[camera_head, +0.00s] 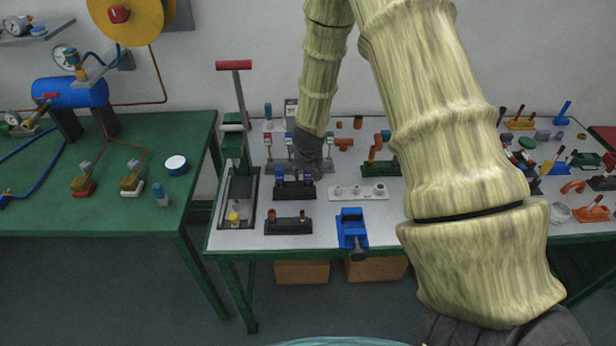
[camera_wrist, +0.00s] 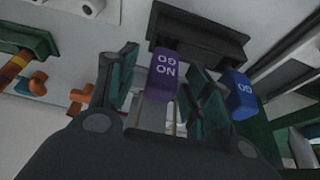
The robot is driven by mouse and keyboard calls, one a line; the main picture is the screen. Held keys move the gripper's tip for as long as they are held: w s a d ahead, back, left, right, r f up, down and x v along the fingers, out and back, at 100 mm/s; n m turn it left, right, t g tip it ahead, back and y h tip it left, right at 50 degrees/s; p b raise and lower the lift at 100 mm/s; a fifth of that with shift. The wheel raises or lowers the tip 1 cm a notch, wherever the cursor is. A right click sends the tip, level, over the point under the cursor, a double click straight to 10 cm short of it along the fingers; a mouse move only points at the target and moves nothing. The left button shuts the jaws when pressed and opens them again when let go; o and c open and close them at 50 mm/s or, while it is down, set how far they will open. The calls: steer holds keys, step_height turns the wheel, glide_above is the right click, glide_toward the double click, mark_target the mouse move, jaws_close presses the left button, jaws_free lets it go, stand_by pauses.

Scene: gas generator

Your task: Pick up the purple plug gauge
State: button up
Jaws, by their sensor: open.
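The purple plug gauge (camera_wrist: 163,73), marked "NO GO", stands at the dark holder (camera_wrist: 205,38) in the wrist view. My gripper (camera_wrist: 160,64) is open, with one finger on each side of the purple gauge. I cannot tell whether either finger touches it. A blue gauge (camera_wrist: 240,94) marked "GO" stands on the same holder, just right of my right finger. In the head view my gripper (camera_head: 308,152) points down over the holder (camera_head: 293,193), and the purple gauge (camera_head: 307,178) shows just below it.
A white block with pegs (camera_head: 358,191) stands right of the holder, and a second dark holder (camera_head: 288,226) in front. A blue vise (camera_head: 352,228) sits at the table's front edge. A green press (camera_head: 236,160) with a red handle stands to the left.

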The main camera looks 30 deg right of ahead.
steer(key=c, duration=1)
steer(key=shift+o, duration=0.2)
steer(key=shift+r, duration=0.15)
